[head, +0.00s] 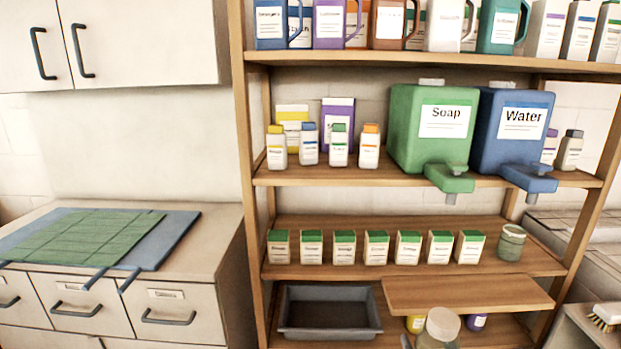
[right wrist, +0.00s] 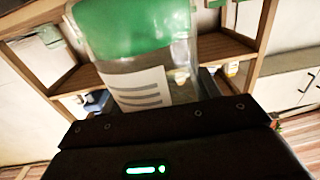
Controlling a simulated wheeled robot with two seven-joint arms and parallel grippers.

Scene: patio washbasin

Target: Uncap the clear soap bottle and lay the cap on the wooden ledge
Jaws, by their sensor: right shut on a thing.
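In the right wrist view a clear bottle (right wrist: 183,50) with a green upper part and a white lined label stands between the jaws of my right gripper (right wrist: 152,92). The gripper is shut on it; the jaw contact is mostly hidden by the dark gripper body. In the head view a clear bottle with a pale round top (head: 443,323) shows at the bottom edge, just in front of the wooden ledge (head: 467,293). Its lower part is cut off, and the right gripper barely shows there. The ledge's top is bare. My left gripper is not in view.
A grey bin (head: 328,312) sits left of the ledge, with small yellow and purple containers (head: 477,322) below it. Several green-topped boxes (head: 376,247) and a jar (head: 511,242) stand on the shelf above. Higher are the green Soap (head: 405,130) and blue Water (head: 485,140) dispensers.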

